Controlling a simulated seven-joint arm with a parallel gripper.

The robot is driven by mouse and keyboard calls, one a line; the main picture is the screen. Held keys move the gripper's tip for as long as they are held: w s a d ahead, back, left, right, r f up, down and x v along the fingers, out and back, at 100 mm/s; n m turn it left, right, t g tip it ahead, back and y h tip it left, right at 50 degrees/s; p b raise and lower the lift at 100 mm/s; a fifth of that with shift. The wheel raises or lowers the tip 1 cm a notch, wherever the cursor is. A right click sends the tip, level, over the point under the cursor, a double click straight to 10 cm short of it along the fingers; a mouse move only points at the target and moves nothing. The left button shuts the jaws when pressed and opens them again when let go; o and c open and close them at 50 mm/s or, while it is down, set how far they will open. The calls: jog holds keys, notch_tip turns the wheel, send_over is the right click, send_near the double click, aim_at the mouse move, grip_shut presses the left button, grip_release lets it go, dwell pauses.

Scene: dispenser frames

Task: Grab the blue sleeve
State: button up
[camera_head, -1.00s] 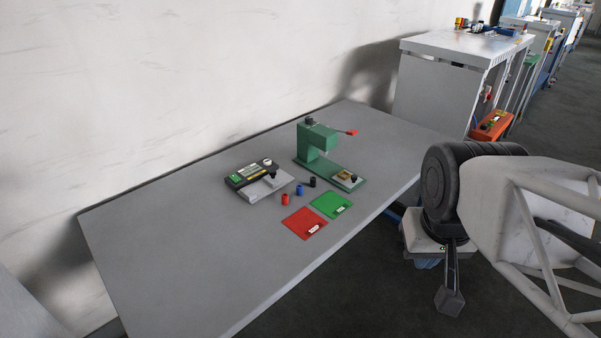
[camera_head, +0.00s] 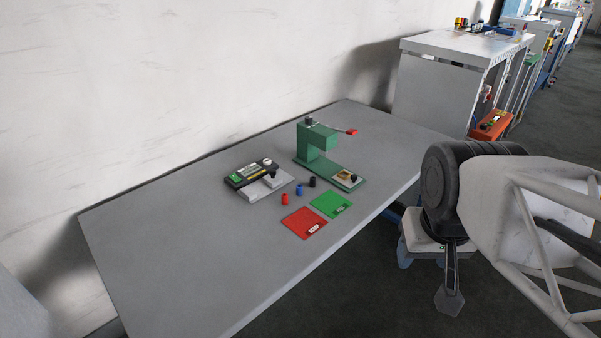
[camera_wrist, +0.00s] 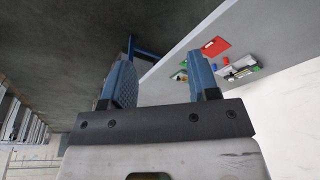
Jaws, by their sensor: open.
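The blue sleeve (camera_head: 299,190) is a small upright cylinder on the grey table (camera_head: 190,260), between a red sleeve (camera_head: 285,199) and a black sleeve (camera_head: 312,182). In the wrist view, a small blue spot (camera_wrist: 213,68) near the right finger looks like it. My gripper (camera_wrist: 165,58) is open, its two blue fingers spread with nothing between them. It is off the table's edge, well apart from the sleeves. In the head view my arm is at the right, beyond the table's front edge, and the fingers cannot be made out clearly.
A green press (camera_head: 318,140) stands behind the sleeves. A grey fixture with a black-and-green device (camera_head: 250,175) lies to their left. A red mat (camera_head: 304,224) and a green mat (camera_head: 331,205) lie in front. The table's left part is clear.

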jog(key=w+a+f+m+g+y, duration=0.1)
jog(key=w+a+f+m+y, duration=0.15)
jog(key=w, duration=0.65)
jog(key=w+a+f+m+g+y, duration=0.1)
jog(key=w+a+f+m+y, duration=0.2)
jog(key=w, duration=0.7)
jog(key=w+a+f+m+g+y, duration=0.1)
jog(key=w+a+f+m+y, duration=0.2)
jog(key=w, duration=0.6)
jog(key=w+a+f+m+y, duration=0.3)
jog(key=w+f+m, duration=0.35)
jog(key=w, duration=0.65)
jog(key=m+t+y, duration=0.2)
jog(key=m+t, duration=0.1)
jog(key=m, duration=0.2)
send_near(299, 190)
jog(key=shift+w+a+r, duration=0.15)
jog(key=shift+w+a, duration=0.05)
jog(key=shift+w, duration=0.4)
jog(key=shift+a, duration=0.1)
jog(key=shift+x, duration=1.2)
jog(key=shift+a, duration=0.1)
